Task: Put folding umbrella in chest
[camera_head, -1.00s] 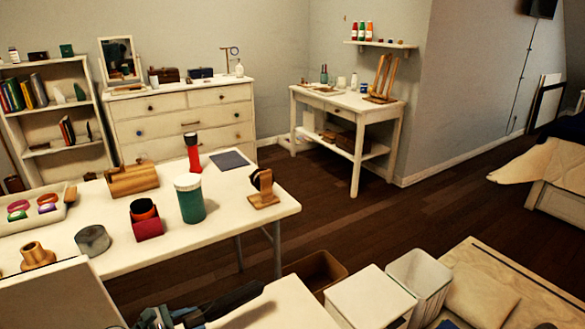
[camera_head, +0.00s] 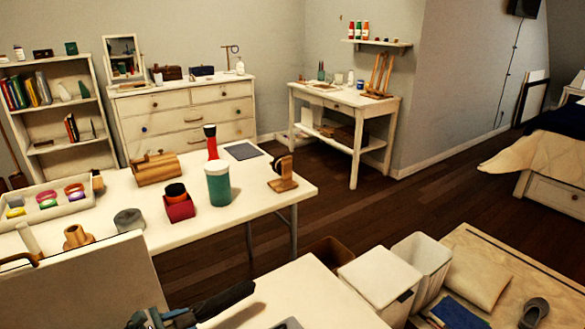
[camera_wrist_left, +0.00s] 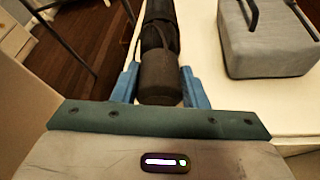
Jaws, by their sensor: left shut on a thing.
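The folding umbrella (camera_head: 228,300) is dark, nearly black, and long. My left gripper (camera_head: 172,317) is at the bottom of the head view, shut on one end of it. In the left wrist view the umbrella (camera_wrist_left: 160,75) lies between the blue fingers (camera_wrist_left: 160,88) and points away from the wrist, above or beside a pale surface. I cannot tell whether it touches that surface. A white chest of drawers (camera_head: 188,128) stands at the back wall with its drawers shut; I cannot tell whether it is the task's chest. My right gripper is not in view.
A pale surface (camera_head: 315,296) lies beside the umbrella. A grey box with a dark handle (camera_wrist_left: 268,50) stands on it. A lidded white box (camera_head: 378,275), an open white bin (camera_head: 430,255) and a brown bin (camera_head: 328,252) stand beyond. A white table (camera_head: 240,215) holds several objects.

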